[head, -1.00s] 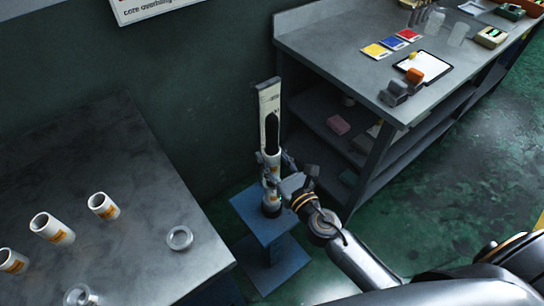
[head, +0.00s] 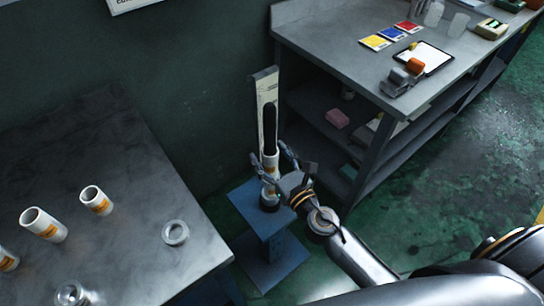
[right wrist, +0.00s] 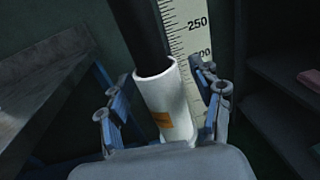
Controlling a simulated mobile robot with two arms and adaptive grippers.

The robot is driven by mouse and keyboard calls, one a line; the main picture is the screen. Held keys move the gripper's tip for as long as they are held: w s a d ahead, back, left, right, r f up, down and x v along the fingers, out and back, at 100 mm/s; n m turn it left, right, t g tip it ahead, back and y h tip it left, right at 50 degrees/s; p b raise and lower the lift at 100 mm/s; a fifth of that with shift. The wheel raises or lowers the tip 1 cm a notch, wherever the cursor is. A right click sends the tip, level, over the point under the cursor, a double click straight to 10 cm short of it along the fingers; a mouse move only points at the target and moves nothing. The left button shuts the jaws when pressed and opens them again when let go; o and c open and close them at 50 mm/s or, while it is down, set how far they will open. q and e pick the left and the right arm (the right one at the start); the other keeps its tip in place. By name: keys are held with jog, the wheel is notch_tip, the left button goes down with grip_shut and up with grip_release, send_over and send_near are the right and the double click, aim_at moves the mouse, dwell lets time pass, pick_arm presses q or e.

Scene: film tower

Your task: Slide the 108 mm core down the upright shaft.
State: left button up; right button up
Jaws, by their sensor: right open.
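A white core (head: 270,163) with an orange label is around the black upright shaft (head: 270,122). The shaft sticks out above the core's open top. The core stands upright low on the shaft, near the dark foot on the blue stand (head: 246,199). My right gripper (head: 269,154) is open, with one finger on each side of the core. In the right wrist view, the core (right wrist: 160,95) shows between the spread fingers, with gaps on both sides. The core's lower end is hidden there by the gripper body. My left gripper is not in view.
A white scale (head: 262,88) stands behind the shaft. The left table (head: 130,215) holds several white cores and two rings, including a clear ring (head: 175,232). A grey workbench (head: 345,50) with shelves stands close on the right. Green floor lies clear beyond it.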

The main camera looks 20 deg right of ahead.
jog(key=shift+s, duration=0.15)
jog(key=v, duration=1.1)
jog(key=shift+s, duration=0.35)
jog(key=shift+d, duration=0.1)
jog(key=s+d+f+m+g+h+p, duration=0.1)
jog(key=s+d+f+m+g+h, duration=0.15)
jog(key=f+m, duration=0.55)
jog(key=s+d+f+m+g+h, duration=0.1)
jog(key=s+d+f+m+g, duration=0.2)
jog(key=f, duration=0.9)
jog(key=s+d+f+m+g+h+p, duration=0.1)
jog(key=d+f+m+g, duration=0.25)
jog(key=f+m, duration=0.4)
jog(key=s+a+f+m+g+p, duration=0.1)
jog(key=s+f+m+g, duration=0.2)
jog(key=s+f+m, duration=0.5)
jog(key=s+a+f+m+g, duration=0.2)
jog(key=s+f+m+g, duration=0.2)
jog(key=s+f+m, duration=0.5)
jog(key=s+f, duration=0.2)
jog(key=s, duration=0.6)
jog(key=shift+g+y+p, duration=0.3)
jog(key=shift+y+p, duration=0.05)
jog(key=shift+p, duration=0.05)
jog(key=shift+m, duration=0.25)
